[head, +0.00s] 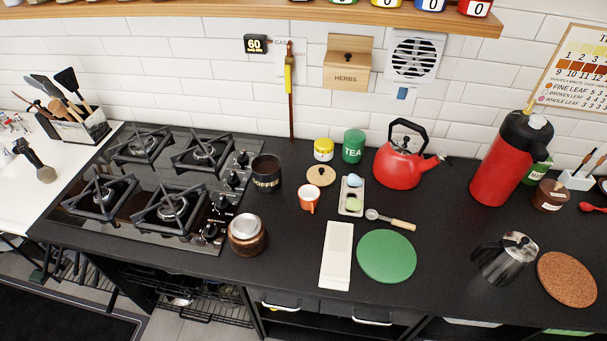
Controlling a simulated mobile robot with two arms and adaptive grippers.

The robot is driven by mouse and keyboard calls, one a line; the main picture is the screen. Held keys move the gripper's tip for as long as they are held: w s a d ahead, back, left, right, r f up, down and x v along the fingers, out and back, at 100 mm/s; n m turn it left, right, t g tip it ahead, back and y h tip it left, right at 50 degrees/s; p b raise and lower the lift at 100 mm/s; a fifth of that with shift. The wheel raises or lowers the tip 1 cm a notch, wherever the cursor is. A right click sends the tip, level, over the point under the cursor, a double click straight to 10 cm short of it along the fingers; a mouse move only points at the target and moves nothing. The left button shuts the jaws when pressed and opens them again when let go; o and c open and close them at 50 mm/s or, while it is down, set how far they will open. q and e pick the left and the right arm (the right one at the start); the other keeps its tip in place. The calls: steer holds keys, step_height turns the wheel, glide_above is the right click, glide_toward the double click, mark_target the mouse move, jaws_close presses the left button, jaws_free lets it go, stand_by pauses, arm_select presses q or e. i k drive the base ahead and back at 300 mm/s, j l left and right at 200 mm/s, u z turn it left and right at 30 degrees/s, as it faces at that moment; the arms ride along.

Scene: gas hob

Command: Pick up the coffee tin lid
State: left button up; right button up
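The black coffee tin (267,177), lettered COFFEE, stands upright on the dark counter just right of the hob knobs. Its top looks dark and open. A round pale wooden lid (320,174) with a small dark knob lies flat on the counter to the right of the tin, apart from it. It looks like the coffee tin lid. It lies behind the orange cup (309,198) and in front of the small yellow-and-white jar (323,150). Neither of my grippers is in view.
The gas hob (125,200) fills the left. A brown jar (246,238) stands in front of the tin. A green TEA tin (353,147), red kettle (399,168) and small tray (343,205) stand right of the lid. A wooden shelf (250,11) runs above.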

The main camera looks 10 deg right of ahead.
mark_target(321, 176)
steer(key=j+z, duration=1)
steer(key=z, duration=0.15)
